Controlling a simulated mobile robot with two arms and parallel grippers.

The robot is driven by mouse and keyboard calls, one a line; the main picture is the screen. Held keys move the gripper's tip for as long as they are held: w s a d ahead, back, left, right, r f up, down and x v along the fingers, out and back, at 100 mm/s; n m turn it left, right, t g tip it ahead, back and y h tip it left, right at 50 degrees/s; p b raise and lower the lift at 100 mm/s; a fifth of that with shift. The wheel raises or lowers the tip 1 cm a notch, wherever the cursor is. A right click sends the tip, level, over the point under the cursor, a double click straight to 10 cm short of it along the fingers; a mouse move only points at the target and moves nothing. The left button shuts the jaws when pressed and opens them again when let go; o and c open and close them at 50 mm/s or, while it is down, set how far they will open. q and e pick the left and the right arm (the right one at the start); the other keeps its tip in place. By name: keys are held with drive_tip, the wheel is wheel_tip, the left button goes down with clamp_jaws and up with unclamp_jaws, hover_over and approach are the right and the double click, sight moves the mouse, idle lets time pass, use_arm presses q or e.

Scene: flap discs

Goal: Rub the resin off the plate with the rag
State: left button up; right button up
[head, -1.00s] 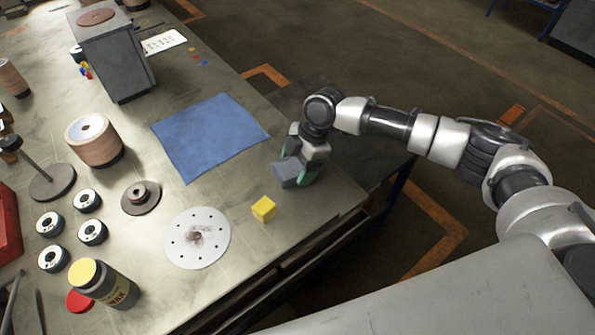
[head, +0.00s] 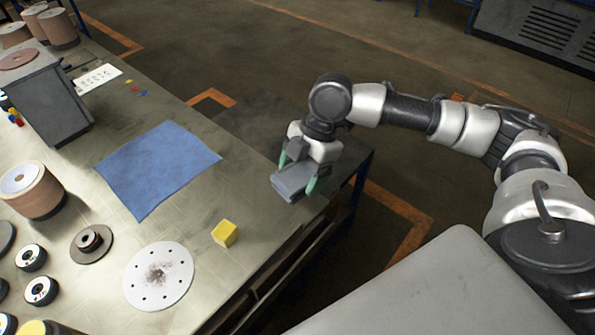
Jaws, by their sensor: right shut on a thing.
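The plate (head: 140,286) is a round white disc with small holes, flat on the bench. A dark brownish resin patch (head: 157,273) marks its middle. My right gripper (head: 298,175) is shut on a grey, block-like piece (head: 288,186), above the bench's right edge, up and right of the plate. I cannot tell whether this piece is the folded rag. A flat blue cloth (head: 158,168) lies spread on the bench above the plate, apart from my gripper. My left gripper is not in view.
A yellow cube (head: 225,233) sits right of the plate. A dark disc with a hub (head: 91,244), black-and-white rings (head: 40,291) and a brown roll (head: 32,193) stand to the left. A grey box (head: 50,105) is at the back. Bench between cloth and cube is clear.

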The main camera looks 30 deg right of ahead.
drive_tip(key=shift+o, duration=1.4)
drive_tip(key=shift+c, duration=1)
drive_tip(key=shift+w+a+r, duration=0.1)
drive_tip(key=shift+w+a, duration=0.15)
drive_tip(key=shift+a, duration=0.05)
drive_tip(key=p, duration=0.3)
hover_over(251, 199)
drive_tip(key=d, duration=0.1)
drive_tip(key=shift+d, duration=0.1)
drive_tip(key=shift+f+b, duration=2.1)
drive_tip(key=shift+f, duration=3.05)
drive_tip(key=shift+f, duration=0.55)
drive_tip(key=o, duration=0.5)
